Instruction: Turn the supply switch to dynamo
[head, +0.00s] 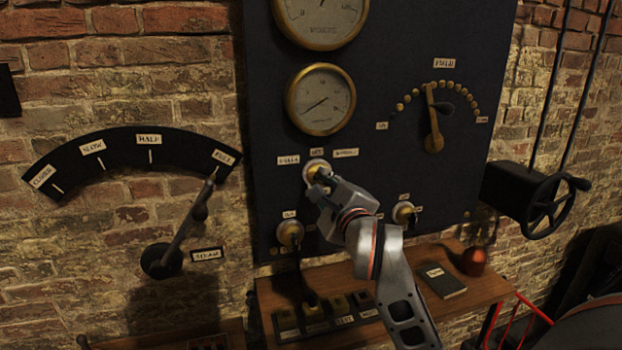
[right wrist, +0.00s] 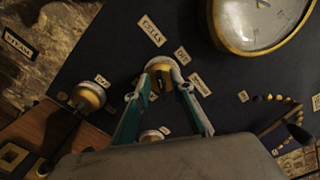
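The supply switch (head: 314,167) is a small round brass knob with a pale rim on the dark panel. The labels CELLS (head: 288,160), OFF (head: 317,152) and one at the right, too small to read surely (head: 345,153), stand around its top. My right gripper (head: 320,183) is at the switch and hides its lower part. In the right wrist view, the teal-padded fingers (right wrist: 162,92) stand apart on either side of the knob (right wrist: 162,68); a grip on it does not show. Which label the knob points to is hard to tell. My left gripper is out of view.
Two similar knobs (head: 290,232) (head: 404,212) sit lower on the panel. Gauges (head: 320,98) hang above, the FIELD lever (head: 433,120) is right, and the steam lever (head: 185,230) is left. A wooden shelf (head: 480,285) juts out below. A handwheel (head: 550,205) stands at the right.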

